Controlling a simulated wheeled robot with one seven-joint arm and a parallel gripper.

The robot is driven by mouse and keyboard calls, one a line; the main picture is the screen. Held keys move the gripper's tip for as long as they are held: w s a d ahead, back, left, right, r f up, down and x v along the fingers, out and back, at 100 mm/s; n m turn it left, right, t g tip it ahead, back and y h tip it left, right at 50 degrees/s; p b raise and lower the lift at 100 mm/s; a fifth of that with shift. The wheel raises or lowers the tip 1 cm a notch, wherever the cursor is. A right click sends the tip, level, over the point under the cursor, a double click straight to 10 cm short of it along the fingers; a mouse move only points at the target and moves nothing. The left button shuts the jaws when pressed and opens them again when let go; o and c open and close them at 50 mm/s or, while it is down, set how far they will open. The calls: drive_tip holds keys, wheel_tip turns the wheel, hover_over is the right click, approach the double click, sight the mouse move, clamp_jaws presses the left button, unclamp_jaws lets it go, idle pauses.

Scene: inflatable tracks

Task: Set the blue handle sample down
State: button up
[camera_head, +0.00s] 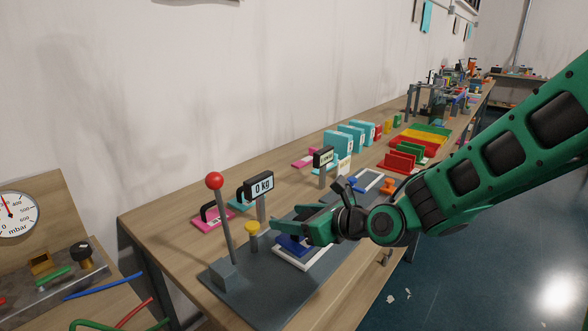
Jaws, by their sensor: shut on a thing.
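My gripper (300,222) is at the end of my green arm, low over the near end of the long table. It is shut on the blue handle sample (291,244), of which only a blue part shows below the fingers. The sample is over a white square frame (304,262) on a dark grey plate (242,294). The fingers hide most of it, and I cannot tell whether it touches the surface.
A red-knobbed lever (215,182) and a yellow knob (252,237) stand left of my gripper. A "0 kg" display (259,187) is behind it. A pink handled plate (213,221) lies at the back left. Red racks (398,162) stand farther right. A pressure gauge (12,215) is far left.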

drive_tip(key=w+d+f+m+h, duration=0.1)
drive_tip(key=w+d, duration=0.1)
drive_tip(key=d, duration=0.2)
drive_tip(key=w+d+f+m+t+h, duration=0.1)
drive_tip(key=w+d+f, duration=0.1)
drive_tip(key=d, duration=0.3)
drive_tip(key=w+d+f+m+t, duration=0.1)
drive_tip(key=w+d, duration=0.3)
drive_tip(key=d, duration=0.1)
drive_tip(key=shift+f+h, duration=0.15)
drive_tip(key=shift+h, duration=0.25)
drive_tip(key=w+d+f+m+h, duration=0.1)
drive_tip(key=w+d+f, duration=0.1)
drive_tip(key=d, duration=0.7)
drive_tip(key=w+d+f+m+t+h, duration=0.1)
drive_tip(key=d+f+m+h, duration=0.1)
drive_tip(key=d, duration=0.6)
drive_tip(key=shift+w+d+f+t, duration=0.25)
drive_tip(key=shift+w+d+t, duration=0.05)
drive_tip(key=shift+w+d, duration=0.05)
drive_tip(key=shift+d, duration=0.2)
